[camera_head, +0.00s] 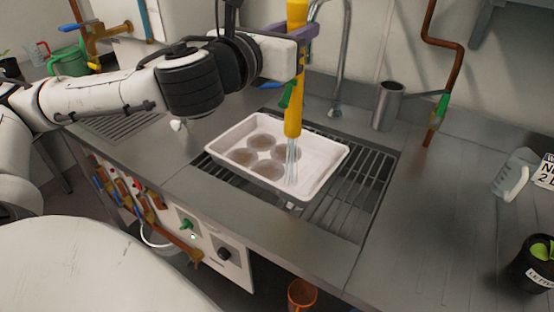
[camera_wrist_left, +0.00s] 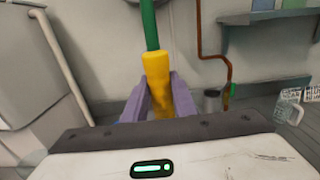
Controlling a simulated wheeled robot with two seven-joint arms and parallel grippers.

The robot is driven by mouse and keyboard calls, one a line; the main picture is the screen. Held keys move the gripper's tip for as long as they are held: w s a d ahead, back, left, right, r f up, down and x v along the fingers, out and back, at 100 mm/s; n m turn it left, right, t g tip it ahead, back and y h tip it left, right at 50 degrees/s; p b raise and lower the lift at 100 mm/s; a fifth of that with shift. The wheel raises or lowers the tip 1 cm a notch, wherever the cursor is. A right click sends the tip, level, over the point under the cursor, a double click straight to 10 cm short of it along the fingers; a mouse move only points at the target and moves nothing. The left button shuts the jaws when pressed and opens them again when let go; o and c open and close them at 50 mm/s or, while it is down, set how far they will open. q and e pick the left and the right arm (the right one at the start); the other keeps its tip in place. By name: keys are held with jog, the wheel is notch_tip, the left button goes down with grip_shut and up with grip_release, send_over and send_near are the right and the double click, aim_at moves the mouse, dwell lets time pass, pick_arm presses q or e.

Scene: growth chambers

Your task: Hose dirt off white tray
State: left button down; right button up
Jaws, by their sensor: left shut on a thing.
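A white tray (camera_head: 326,158) lies flat on the slatted grate of the sink counter, in the middle of the head view. Several round brown dirt patches (camera_head: 263,142) mark its floor on the left and middle. My left gripper (camera_head: 298,42) is shut on a yellow hose sprayer (camera_head: 293,112), above the tray's back edge. The sprayer points down, and pale streaks of water (camera_head: 291,160) fall from its tip onto the tray, right of the patches. The left wrist view shows the purple fingers around the yellow sprayer (camera_wrist_left: 157,72), with a green hose (camera_wrist_left: 149,25). My right gripper is out of view.
The metal grate (camera_head: 352,200) extends right of the tray. A grey metal cup (camera_head: 387,106) and a curved tap (camera_head: 345,60) stand behind. The counter between is clear.

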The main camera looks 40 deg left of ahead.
pick_arm(q)
jog(key=s+a+b, duration=0.1)
jog(key=a+b, duration=0.1)
jog(key=a, duration=0.6)
jog(key=shift+s+a, duration=0.15)
jog(key=shift+a, duration=0.05)
dwell(0.4)
jog(key=shift+r, duration=0.1)
jog(key=w+p, duration=0.1)
jog(key=w, duration=0.1)
jog(key=w+p, duration=0.2)
jog(key=w, duration=0.1)
jog(key=shift+w+a, duration=0.35)
jog(key=shift+a, duration=0.05)
dwell(0.3)
jog(key=shift+s, duration=0.1)
dwell(1.1)
